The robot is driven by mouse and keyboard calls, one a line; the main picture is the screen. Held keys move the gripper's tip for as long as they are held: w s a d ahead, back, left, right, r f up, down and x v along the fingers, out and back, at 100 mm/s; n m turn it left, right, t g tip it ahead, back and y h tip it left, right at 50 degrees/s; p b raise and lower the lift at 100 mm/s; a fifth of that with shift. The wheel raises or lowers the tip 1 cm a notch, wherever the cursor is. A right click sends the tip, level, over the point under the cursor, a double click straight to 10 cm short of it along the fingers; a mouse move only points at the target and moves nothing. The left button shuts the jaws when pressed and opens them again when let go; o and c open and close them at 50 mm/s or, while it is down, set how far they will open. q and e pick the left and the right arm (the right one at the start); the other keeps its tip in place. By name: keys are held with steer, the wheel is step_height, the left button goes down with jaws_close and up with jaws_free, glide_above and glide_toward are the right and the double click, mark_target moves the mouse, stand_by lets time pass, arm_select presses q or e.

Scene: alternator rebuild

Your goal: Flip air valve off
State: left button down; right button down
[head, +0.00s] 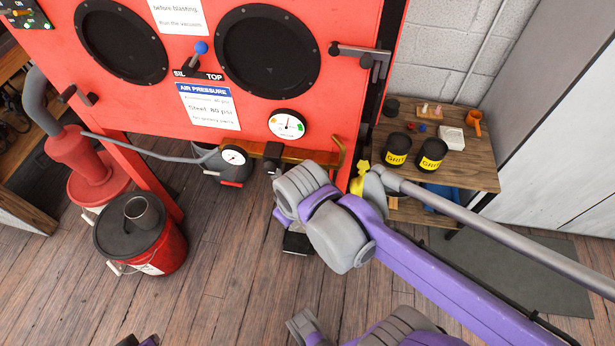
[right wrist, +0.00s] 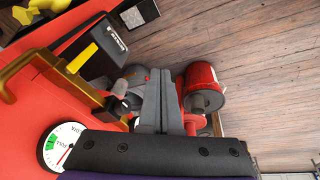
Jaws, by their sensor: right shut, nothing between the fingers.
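The air valve shows in the right wrist view as a yellow lever (right wrist: 82,58) on a brass pipe (right wrist: 48,65) along the red cabinet. The lever sticks out crosswise to the pipe in that picture. In the head view the brass pipe (head: 325,157) shows, but my arm seems to hide the lever. My right gripper (right wrist: 155,85) is shut and empty, to the right of the lever in the wrist view and apart from it. In the head view its fingers are hidden behind my grey and purple arm. Only a small dark tip, probably my left gripper (head: 140,341), shows at the bottom edge.
The red cabinet (head: 235,85) carries a pressure gauge (head: 288,124), also in the wrist view (right wrist: 62,147). A black pedal (head: 298,244) lies on the floor below. A lidded red bucket (head: 160,258) stands left. A wooden shelf (head: 470,178) with grit cans stands right.

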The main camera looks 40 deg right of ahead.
steer(key=w+d+n+g+p, duration=0.1)
steer(key=w+d+n+g, duration=0.15)
steer(key=w+d, duration=0.35)
steer(key=w+d+n+g+p, duration=0.1)
steer(key=w+d+n+g, duration=0.2)
steer(key=w, duration=0.5)
steer(key=s+d+f+b, duration=0.1)
steer(key=s+d+f, duration=0.3)
steer(key=f, duration=0.5)
steer(key=shift+d+f+n+h, duration=0.15)
steer(key=shift+f+n+h, duration=0.05)
steer(key=shift+n+h, duration=0.2)
steer(key=shift+t, duration=0.25)
